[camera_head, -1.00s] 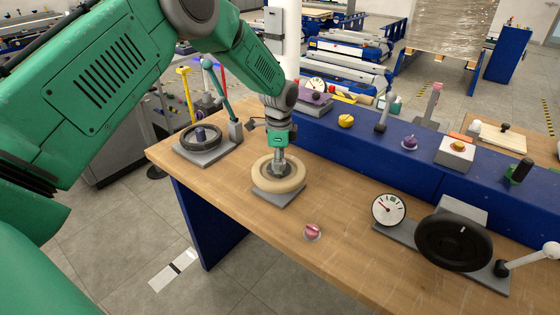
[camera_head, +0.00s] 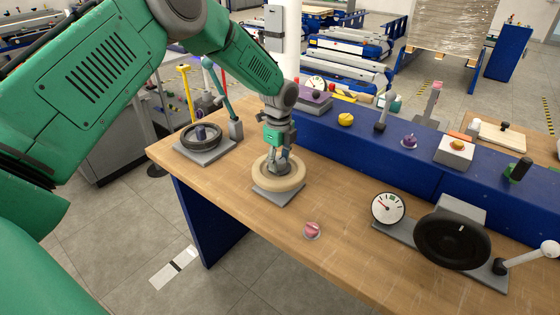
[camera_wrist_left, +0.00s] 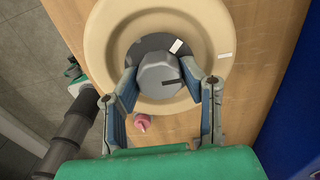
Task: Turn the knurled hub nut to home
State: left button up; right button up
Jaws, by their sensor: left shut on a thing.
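The knurled hub nut (camera_wrist_left: 160,76) is a grey round knob at the centre of a beige wheel (camera_head: 262,183) on a grey base plate. In the left wrist view it carries a dark mark, and a white mark lies beside it on the dark disc. Another white mark is on the wheel's ring (camera_wrist_left: 92,50). My left gripper (camera_head: 279,166) reaches straight down over the wheel. In the left wrist view its two fingers (camera_wrist_left: 160,82) are shut on the nut from both sides. The fingers hide the nut in the head view. My right gripper is not in view.
A dark wheel (camera_head: 202,137) on a plate stands at the table's left end. A pink knob (camera_head: 312,230) sits in front. A gauge (camera_head: 388,208) and a black handwheel (camera_head: 452,240) stand to the right. A blue ledge (camera_head: 380,139) with several controls runs along the back.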

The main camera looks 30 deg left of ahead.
aim_at(279, 158)
pick_arm(q)
jog(key=shift+w+a+r, duration=0.1)
jog(key=shift+w, duration=0.05)
jog(key=o, duration=1.1)
jog(key=shift+o, duration=0.2)
jog(key=shift+a, duration=0.1)
notch_tip(279, 158, up, 12)
jog(key=shift+f, duration=0.2)
jog(key=shift+w, duration=0.1)
